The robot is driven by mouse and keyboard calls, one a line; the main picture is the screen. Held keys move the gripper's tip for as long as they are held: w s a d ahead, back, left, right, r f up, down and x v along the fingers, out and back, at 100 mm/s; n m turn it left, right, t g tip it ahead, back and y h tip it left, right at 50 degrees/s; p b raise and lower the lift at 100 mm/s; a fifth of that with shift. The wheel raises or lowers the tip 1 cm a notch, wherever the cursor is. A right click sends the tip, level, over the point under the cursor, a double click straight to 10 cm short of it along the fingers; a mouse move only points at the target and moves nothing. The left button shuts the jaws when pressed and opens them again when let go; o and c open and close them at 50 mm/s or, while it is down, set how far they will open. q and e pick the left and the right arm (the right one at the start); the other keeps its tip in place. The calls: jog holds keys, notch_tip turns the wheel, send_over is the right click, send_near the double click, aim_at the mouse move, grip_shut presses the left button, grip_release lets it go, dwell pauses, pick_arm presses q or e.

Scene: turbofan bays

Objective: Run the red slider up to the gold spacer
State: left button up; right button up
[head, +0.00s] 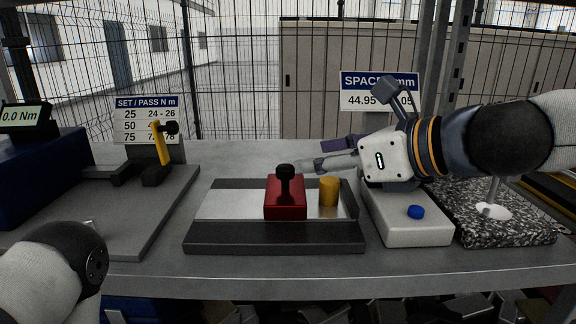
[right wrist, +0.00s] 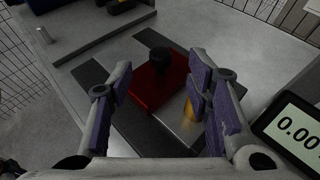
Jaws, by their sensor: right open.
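The red slider (head: 285,203), a block with a black knob (head: 285,171) on top, sits on the pale track of a dark-edged fixture (head: 273,239). The gold spacer (head: 328,191) stands upright on the track just right of it, with a small gap between. My right gripper (head: 307,165) reaches in from the right, above the spacer, its tips near the knob. In the right wrist view its fingers (right wrist: 161,68) are open, with the slider (right wrist: 158,88) and knob beyond and between them. The spacer (right wrist: 189,109) is partly hidden by one finger. My left gripper is not in view.
A white unit with a blue button (head: 416,212) and a speckled stone plate (head: 510,228) stand to the right. A grey plate with a yellow-handled tool (head: 160,145) lies left. A display (right wrist: 296,133) borders the right wrist view.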

aim_at(292, 170)
jog(key=x, duration=0.3)
jog(key=f+b+x, duration=0.1)
jog(key=x, duration=0.3)
jog(key=shift+s+d, duration=0.15)
jog(key=shift+d, duration=0.1)
jog(key=shift+w+a, duration=0.35)
jog(key=shift+a, duration=0.05)
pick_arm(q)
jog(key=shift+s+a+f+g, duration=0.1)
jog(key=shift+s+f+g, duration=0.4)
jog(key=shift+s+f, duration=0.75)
pick_arm(e)
jog(key=shift+r, duration=0.1)
jog(key=shift+c, duration=0.5)
jog(key=c, duration=0.9)
